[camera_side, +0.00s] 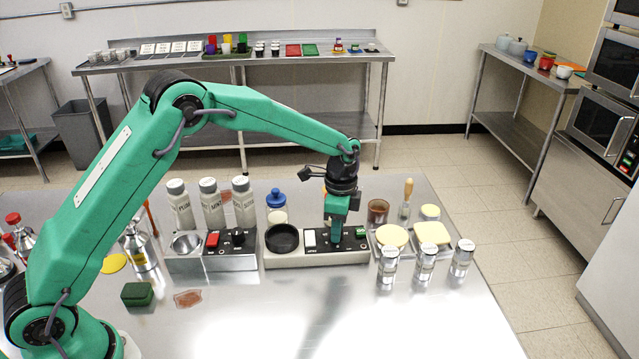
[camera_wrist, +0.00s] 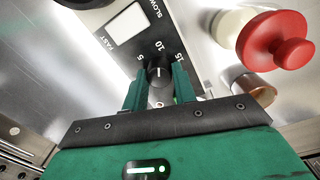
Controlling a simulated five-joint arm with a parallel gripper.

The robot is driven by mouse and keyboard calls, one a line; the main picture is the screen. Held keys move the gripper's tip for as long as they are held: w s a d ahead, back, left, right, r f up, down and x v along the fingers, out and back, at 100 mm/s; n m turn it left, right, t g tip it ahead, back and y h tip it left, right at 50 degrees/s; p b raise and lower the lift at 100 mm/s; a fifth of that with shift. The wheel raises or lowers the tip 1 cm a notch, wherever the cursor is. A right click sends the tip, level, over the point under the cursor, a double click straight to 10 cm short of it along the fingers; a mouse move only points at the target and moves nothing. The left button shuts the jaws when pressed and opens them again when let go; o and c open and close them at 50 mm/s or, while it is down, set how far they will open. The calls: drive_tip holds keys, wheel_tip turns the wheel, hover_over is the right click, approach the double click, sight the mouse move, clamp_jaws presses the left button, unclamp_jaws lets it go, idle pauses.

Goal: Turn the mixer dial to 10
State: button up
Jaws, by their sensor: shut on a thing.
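The mixer (camera_side: 285,262) stands on the steel table, with a round black plate at its left and a black control panel on top. In the wrist view its small black dial (camera_wrist: 158,70) sits among the printed marks 0, 5, 10 and 15. The dial's short white line points up at about the 10. My gripper (camera_wrist: 160,82) is shut on the dial, one green finger on each side. In the side view my gripper (camera_side: 336,238) points straight down onto the panel and hides the dial.
A white rocker switch (camera_side: 310,238) marked FAST and SLOW is left of the dial, and a green switch (camera_side: 361,233) is right of it. A unit with a red switch (camera_side: 212,240) stands at left. Several shakers (camera_side: 425,264) stand close at front right.

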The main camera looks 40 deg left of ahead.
drive_tip(key=shift+a, duration=0.2)
drive_tip(key=o, duration=1)
drive_tip(key=shift+d, duration=0.1)
drive_tip(key=shift+r, duration=0.45)
wheel_tip(320, 180, up, 6)
drive_tip(key=shift+w+f, duration=0.1)
drive_tip(key=shift+w, duration=0.05)
drive_tip(key=shift+r, duration=0.55)
